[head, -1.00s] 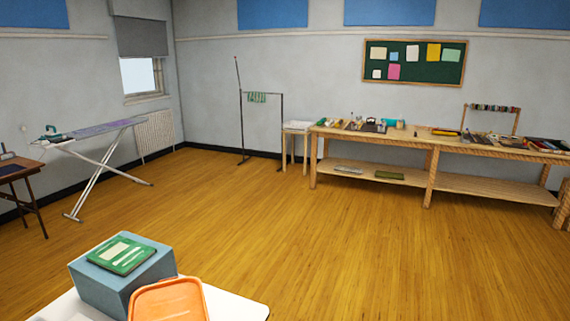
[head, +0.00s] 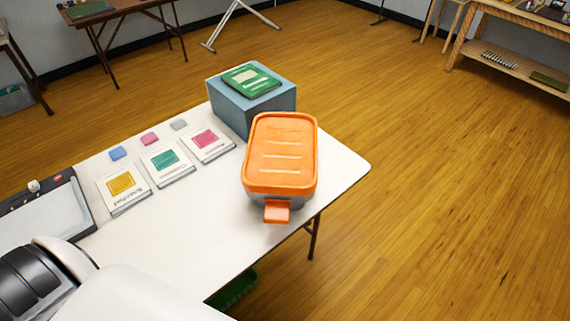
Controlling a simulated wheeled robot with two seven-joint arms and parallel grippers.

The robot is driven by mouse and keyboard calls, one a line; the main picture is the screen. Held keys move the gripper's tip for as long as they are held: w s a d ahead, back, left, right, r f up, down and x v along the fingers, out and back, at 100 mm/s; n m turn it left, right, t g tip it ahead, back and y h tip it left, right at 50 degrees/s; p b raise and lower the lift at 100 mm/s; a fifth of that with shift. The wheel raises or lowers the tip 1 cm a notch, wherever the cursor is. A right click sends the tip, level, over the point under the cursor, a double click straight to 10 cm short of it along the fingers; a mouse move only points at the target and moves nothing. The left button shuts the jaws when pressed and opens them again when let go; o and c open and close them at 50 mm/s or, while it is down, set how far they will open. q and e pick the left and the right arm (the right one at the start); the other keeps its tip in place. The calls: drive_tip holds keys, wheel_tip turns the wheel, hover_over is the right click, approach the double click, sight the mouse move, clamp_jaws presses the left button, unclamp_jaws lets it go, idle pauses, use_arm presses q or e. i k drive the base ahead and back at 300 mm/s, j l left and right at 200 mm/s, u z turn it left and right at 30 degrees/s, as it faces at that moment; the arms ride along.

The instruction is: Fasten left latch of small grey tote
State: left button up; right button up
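A small grey tote (head: 270,200) with an orange lid (head: 281,150) stands on the white table, near its right edge. The lid lies over the top of the tote. An orange latch (head: 277,211) sticks outward from the near end of the tote, below the lid rim. The far end and any latch there are hidden. Neither of my grippers is in view; only a white and dark grey part of my own arm shows at the lower left, apart from the tote.
A blue-grey box (head: 268,118) with a green booklet (head: 250,79) on top stands right behind the tote. Several cards, such as the yellow one (head: 122,185), and small coloured blocks lie to the left.

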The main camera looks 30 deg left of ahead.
sight(277, 211)
drive_tip(key=u, duration=0.85)
